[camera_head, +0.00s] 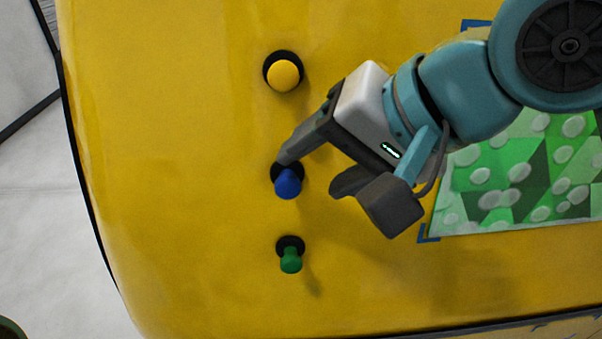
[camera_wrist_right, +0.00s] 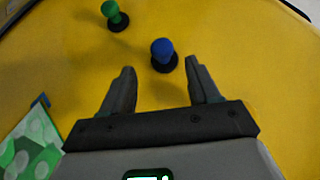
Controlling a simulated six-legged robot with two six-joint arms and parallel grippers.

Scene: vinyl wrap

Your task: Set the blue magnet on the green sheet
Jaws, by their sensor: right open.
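The blue magnet (camera_head: 288,184) stands on a black round base on the yellow panel (camera_head: 180,150), between the yellow and green magnets. It also shows in the right wrist view (camera_wrist_right: 162,50), just beyond my fingertips and toward the right finger. My right gripper (camera_head: 312,176) is open and empty, with one finger close to the blue magnet in the head view; I cannot tell whether they touch. The green sheet (camera_head: 520,185), with a pebble-like pattern, lies on the panel at the right, partly hidden by my right arm. Its corner shows in the right wrist view (camera_wrist_right: 28,150). My left gripper is not in view.
A yellow magnet (camera_head: 285,75) stands above the blue one in the head view, and a green magnet (camera_head: 290,259) stands below it. Blue corner marks (camera_head: 427,235) edge the sheet. The panel's left part is clear, and its edge curves down the left side.

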